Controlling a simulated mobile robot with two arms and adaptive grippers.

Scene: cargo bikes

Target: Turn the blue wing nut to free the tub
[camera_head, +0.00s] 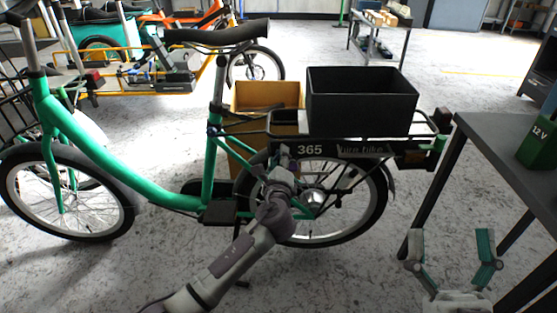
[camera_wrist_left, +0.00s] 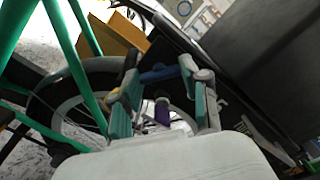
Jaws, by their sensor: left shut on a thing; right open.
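The black tub (camera_head: 360,98) sits on the rear rack of the green bike (camera_head: 70,125); its dark side shows in the left wrist view (camera_wrist_left: 265,50). My right gripper (camera_head: 450,245) is open and empty at the lower right, away from the bike.
A dark table (camera_head: 505,150) with a green 12 V box (camera_head: 538,145) stands at the right, close to my right gripper. A cardboard box (camera_head: 262,97) stands behind the bike. The rear wheel (camera_head: 365,220) is close to my left gripper. Floor in front is clear.

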